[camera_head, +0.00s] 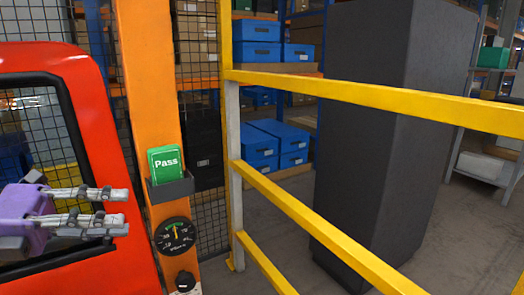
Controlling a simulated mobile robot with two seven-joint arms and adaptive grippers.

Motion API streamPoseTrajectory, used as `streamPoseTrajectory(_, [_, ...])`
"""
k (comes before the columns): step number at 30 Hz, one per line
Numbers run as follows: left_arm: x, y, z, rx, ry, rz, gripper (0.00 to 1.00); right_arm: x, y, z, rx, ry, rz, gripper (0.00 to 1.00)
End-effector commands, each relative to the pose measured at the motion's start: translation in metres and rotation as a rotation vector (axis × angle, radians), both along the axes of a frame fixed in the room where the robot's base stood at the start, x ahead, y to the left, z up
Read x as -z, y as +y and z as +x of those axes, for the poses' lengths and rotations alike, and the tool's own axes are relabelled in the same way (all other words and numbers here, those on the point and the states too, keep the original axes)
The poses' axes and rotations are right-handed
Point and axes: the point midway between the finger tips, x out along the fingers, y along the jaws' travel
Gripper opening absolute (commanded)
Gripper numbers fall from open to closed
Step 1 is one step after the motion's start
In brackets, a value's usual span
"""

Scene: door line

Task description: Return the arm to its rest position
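My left gripper (121,211) comes in from the left edge, with a purple body and two grey fingers. The fingers are apart with a gap between them and nothing held. In the picture it lies in front of the red door (95,120), left of the orange post (150,90). A green "Pass" card (166,162) stands in a dark holder (171,188) on the post, up and right of the fingertips. I cannot tell whether the gripper touches the door. My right gripper is not in view.
Below the holder, the post carries a round gauge (175,236) and a black knob (185,281). A yellow railing (300,212) runs to the right. Behind it stand a tall dark grey block (375,130) and shelves with blue boxes (260,146). Grey floor shows between them.

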Motion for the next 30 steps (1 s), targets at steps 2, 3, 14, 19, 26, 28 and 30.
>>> streamPoseTrajectory(2, [0.037, 0.02, 0.008, -0.155, 0.095, -0.163, 0.37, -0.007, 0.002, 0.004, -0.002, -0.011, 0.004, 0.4])
streamPoseTrajectory(3, [0.057, 0.03, 0.011, -0.237, 0.146, -0.238, 0.37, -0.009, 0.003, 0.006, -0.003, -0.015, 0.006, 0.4])
streamPoseTrajectory(14, [0.292, 0.089, -0.045, -0.98, 0.694, -0.803, 0.37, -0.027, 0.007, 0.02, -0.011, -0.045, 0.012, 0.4])
streamPoseTrajectory(19, [0.398, 0.066, -0.117, -1.287, 0.984, -0.999, 0.37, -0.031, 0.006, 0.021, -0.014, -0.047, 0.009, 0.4])
streamPoseTrajectory(26, [0.49, -0.009, -0.214, -1.598, 1.36, -1.192, 0.37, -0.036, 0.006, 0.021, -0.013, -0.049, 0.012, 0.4])
streamPoseTrajectory(28, [0.503, -0.03, -0.233, -1.655, 1.443, -1.227, 0.37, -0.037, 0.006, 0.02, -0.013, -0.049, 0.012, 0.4])
streamPoseTrajectory(30, [0.512, -0.046, -0.247, -1.695, 1.506, -1.248, 0.37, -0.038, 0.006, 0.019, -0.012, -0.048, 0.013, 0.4])
